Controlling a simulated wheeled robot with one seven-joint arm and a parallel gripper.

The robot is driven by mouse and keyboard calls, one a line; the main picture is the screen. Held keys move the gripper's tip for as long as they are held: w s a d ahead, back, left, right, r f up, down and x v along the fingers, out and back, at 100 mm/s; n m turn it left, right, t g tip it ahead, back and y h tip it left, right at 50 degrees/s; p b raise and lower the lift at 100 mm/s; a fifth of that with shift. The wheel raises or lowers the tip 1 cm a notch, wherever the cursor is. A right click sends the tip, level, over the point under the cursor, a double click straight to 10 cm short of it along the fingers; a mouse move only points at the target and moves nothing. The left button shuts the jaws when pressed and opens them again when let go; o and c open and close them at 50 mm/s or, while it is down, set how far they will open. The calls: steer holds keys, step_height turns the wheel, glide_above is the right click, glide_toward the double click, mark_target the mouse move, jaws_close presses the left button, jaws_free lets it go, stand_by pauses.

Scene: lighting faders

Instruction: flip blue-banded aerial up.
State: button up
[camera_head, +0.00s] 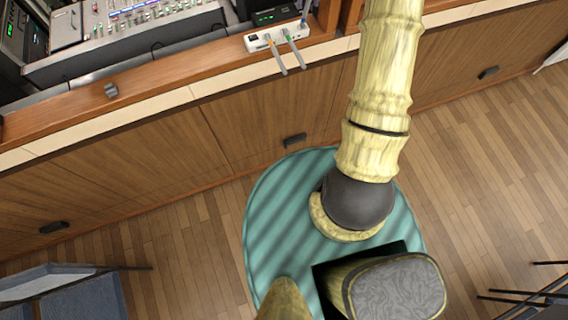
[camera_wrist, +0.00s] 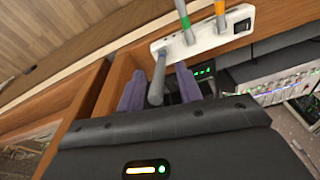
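A white box (camera_head: 262,43) with a black switch and several grey aerials sits on the wooden console ledge; it also shows in the wrist view (camera_wrist: 209,38). The blue-banded aerial (camera_head: 303,21) is at the box's right end in the head view and points away from the other two.
The green-banded aerial (camera_wrist: 184,22) and the orange-banded aerial (camera_wrist: 220,14) stand close beside, pointing over the ledge's front edge. A mixing console (camera_head: 125,38) and a dark unit with a green display (camera_head: 277,15) are nearby. Wooden cabinet fronts lie below.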

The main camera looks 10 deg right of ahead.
steer(key=shift+s+d+r+b, duration=0.2)
steer(key=shift+r+b, duration=0.2)
steer(key=shift+r, duration=0.2)
steer(key=s+r+b, duration=0.2)
steer(key=r+b, duration=0.1)
steer(key=r, duration=0.5)
steer(key=s+r+b, duration=0.3)
steer(key=r, duration=0.6)
steer(key=shift+r, duration=0.25)
